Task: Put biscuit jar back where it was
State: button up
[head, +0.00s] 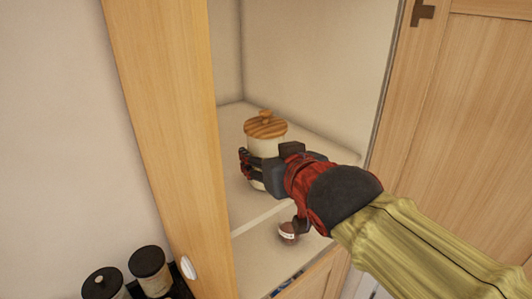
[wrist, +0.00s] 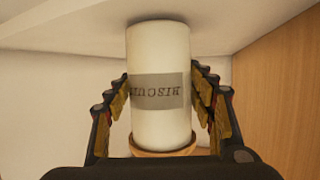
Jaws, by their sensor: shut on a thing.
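The biscuit jar (head: 266,143) is a cream cylinder with a striped wooden lid and knob. It is upright over a white shelf (head: 229,135) inside an open cupboard. The wrist view shows the jar (wrist: 158,55) upside down, with a grey label reading "BISCUI". My gripper (head: 250,165) is shut on the jar's body, with a finger on each side (wrist: 160,110). In the wrist view the jar's base meets or nearly meets the shelf; I cannot tell if it bears weight there. My gripper hides part of the jar in the head view.
An open wooden door (head: 172,120) stands left of the shelf, and a closed wooden door (head: 470,130) is at the right. Dark-lidded canisters (head: 149,268) stand at the lower left. A small round object (head: 288,232) sits below the shelf. The shelf has bare room around the jar.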

jog(key=shift+f, duration=0.1)
dwell(0.3)
jog(key=o, duration=1.5)
jog(key=shift+o, duration=0.5)
jog(key=shift+s+r, duration=0.1)
jog(key=shift+r, duration=0.1)
jog(key=b+v, duration=0.3)
jog(key=v, duration=0.9)
jog(key=s+d+f+m+g+h, duration=0.1)
jog(key=s+d+f+g, duration=0.1)
jog(key=f, duration=0.7)
jog(key=s+d+f+m+g+h, duration=0.1)
jog(key=s+d+f+g, duration=0.2)
jog(key=f, duration=0.7)
jog(key=s+d+f+m+g+h, duration=0.1)
jog(key=s+d+f+g, duration=0.2)
jog(key=d+f, duration=0.3)
notch_tip(320, 180, down, 4)
jog(key=shift+s+d+r+h, duration=0.1)
jog(key=shift+s+d+h, duration=0.15)
jog(key=shift+s, duration=0.25)
